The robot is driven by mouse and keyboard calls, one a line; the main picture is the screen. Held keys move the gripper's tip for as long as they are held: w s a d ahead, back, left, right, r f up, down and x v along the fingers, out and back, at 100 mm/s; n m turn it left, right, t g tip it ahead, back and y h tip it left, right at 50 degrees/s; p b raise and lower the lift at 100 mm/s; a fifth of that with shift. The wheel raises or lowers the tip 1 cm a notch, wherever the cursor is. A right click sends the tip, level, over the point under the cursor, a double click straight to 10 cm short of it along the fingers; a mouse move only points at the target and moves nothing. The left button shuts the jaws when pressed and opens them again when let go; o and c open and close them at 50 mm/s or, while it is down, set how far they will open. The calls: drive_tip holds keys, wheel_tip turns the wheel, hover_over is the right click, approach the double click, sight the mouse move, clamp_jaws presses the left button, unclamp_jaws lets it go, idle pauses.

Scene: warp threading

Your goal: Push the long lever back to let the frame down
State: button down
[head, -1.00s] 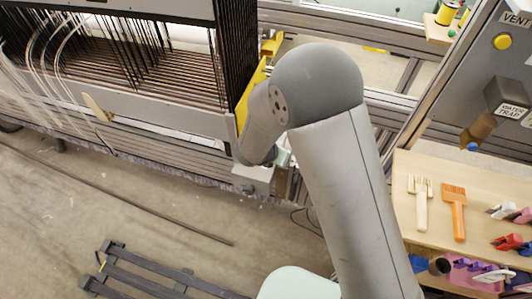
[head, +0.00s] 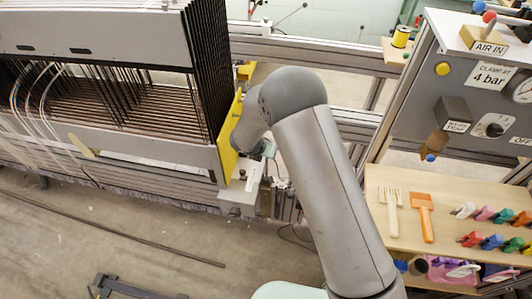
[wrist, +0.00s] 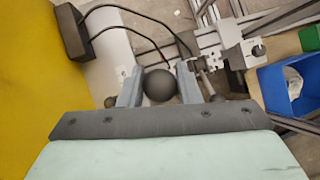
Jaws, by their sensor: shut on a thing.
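In the wrist view, my gripper (wrist: 160,88) has its two grey fingers on either side of a dark round knob (wrist: 160,86). The fingers are shut on this knob, the lever's ball end. The lever's shaft below the knob is mostly hidden.
A yellow panel (wrist: 40,70) stands close on the left in the wrist view. A dark block with cables (wrist: 72,32) is near it. A blue bin (wrist: 290,90) is at the right. A wooden bench (head: 450,195) with combs and coloured clips stands right of my arm.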

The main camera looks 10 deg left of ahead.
drive_tip(key=c, duration=1.1)
unclamp_jaws()
drive_tip(key=shift+w+f, duration=0.1)
drive_tip(key=v, duration=1.7)
drive_tip(key=shift+r+b, duration=0.2)
drive_tip(key=shift+b, duration=0.2)
